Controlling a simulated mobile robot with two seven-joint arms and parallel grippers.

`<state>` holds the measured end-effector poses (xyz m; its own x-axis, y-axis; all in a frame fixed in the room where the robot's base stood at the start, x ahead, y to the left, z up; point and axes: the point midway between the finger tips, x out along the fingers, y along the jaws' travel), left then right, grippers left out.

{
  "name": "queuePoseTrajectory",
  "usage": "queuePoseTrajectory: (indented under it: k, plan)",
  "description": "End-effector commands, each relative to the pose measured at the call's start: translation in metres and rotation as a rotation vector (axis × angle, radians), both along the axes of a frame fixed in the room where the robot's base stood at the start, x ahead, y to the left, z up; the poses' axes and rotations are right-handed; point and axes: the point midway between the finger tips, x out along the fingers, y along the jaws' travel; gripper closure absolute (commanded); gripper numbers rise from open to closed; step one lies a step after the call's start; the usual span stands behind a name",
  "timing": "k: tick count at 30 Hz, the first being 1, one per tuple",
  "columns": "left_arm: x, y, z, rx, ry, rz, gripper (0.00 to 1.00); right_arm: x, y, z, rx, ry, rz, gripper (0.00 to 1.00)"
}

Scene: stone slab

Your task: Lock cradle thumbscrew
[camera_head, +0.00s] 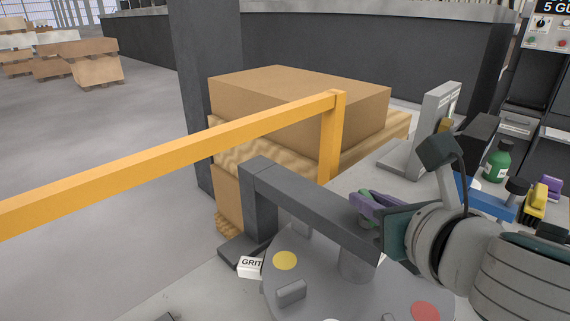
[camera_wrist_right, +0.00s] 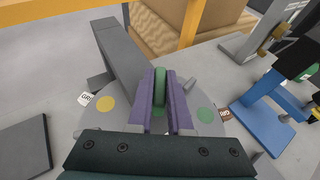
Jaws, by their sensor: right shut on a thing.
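My right gripper (camera_head: 376,208) reaches in from the right, above a grey round plate (camera_head: 315,275). In the right wrist view its purple fingers (camera_wrist_right: 162,78) are closed on both sides of a green rounded piece (camera_wrist_right: 160,90), which looks like the thumbscrew. The green piece shows only as a small bit in the head view (camera_head: 368,195). A dark grey bar (camera_head: 315,205) on a post runs over the plate to the gripper; it also shows in the wrist view (camera_wrist_right: 122,52). The screw's seat and thread are hidden. My left gripper is out of view.
The plate carries yellow (camera_head: 285,260) and red (camera_head: 425,311) dots; a GRIT label (camera_head: 251,267) lies beside it. A yellow rail (camera_head: 180,148) crosses at left, before a large carton (camera_head: 300,100). A green bottle (camera_head: 497,160) and blue fixture (camera_head: 486,199) stand at right.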

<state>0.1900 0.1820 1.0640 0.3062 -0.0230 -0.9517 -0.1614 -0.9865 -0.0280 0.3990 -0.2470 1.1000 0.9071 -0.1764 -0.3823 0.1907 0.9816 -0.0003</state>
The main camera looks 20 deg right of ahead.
Motion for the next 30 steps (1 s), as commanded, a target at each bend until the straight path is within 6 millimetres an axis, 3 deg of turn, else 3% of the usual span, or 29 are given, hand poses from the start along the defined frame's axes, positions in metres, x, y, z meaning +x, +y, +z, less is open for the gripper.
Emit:
queuePoseTrajectory:
  k: [15, 30]
  plan:
    - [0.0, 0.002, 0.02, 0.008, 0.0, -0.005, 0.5, 0.001, 0.002, 0.002, 0.004, 0.0, -0.45, 1.0]
    - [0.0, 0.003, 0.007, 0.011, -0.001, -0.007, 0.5, 0.001, 0.001, -0.001, 0.003, -0.002, -0.855, 1.0]
